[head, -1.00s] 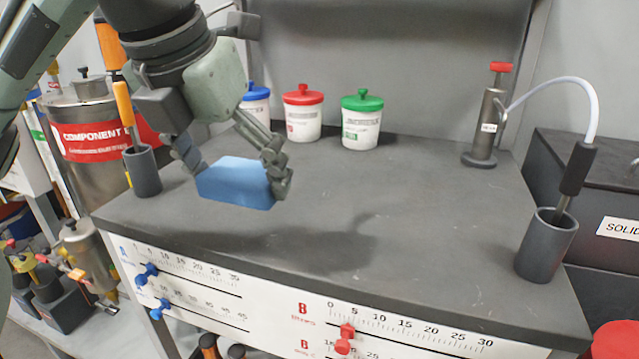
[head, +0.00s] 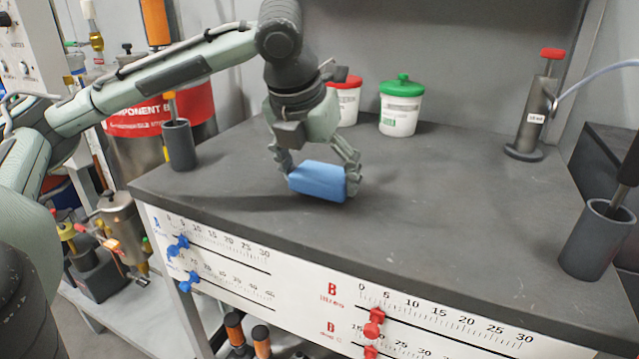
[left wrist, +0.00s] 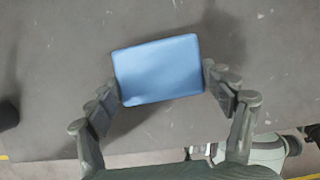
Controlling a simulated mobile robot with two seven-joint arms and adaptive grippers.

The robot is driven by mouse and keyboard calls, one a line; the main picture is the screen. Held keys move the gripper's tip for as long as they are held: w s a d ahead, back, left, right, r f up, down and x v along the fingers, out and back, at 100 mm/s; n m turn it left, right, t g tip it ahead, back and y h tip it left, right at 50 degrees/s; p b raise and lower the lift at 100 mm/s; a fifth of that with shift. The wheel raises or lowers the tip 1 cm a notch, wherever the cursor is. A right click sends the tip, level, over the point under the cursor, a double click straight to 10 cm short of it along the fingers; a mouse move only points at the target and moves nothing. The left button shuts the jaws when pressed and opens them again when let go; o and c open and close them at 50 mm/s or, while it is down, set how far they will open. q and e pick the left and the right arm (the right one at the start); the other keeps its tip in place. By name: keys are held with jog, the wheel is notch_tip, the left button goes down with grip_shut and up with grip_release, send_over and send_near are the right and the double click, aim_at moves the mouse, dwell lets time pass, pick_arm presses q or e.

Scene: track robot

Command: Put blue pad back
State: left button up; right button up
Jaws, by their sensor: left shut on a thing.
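The blue pad (head: 318,181) is a soft-edged block between the fingers of my left gripper (head: 319,176) in the head view. The gripper is shut on it, one finger at each end. The pad is just above or on the dark grey bench top (head: 430,210); I cannot tell whether it touches. In the left wrist view the pad (left wrist: 159,69) lies between the fingertips, slightly tilted, with the grey surface behind it. My right gripper is not in view.
A red-lidded tub (head: 347,100) and a green-lidded tub (head: 401,106) stand at the back. A red-topped pump (head: 531,115) and a dark cup (head: 597,240) stand at the right. Another dark cup (head: 180,146) stands at the left. The bench's middle and front right are clear.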

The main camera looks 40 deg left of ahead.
pick_arm(q)
jog(key=shift+f, duration=0.55)
jog(key=shift+f, duration=0.1)
jog(key=o, duration=1.3)
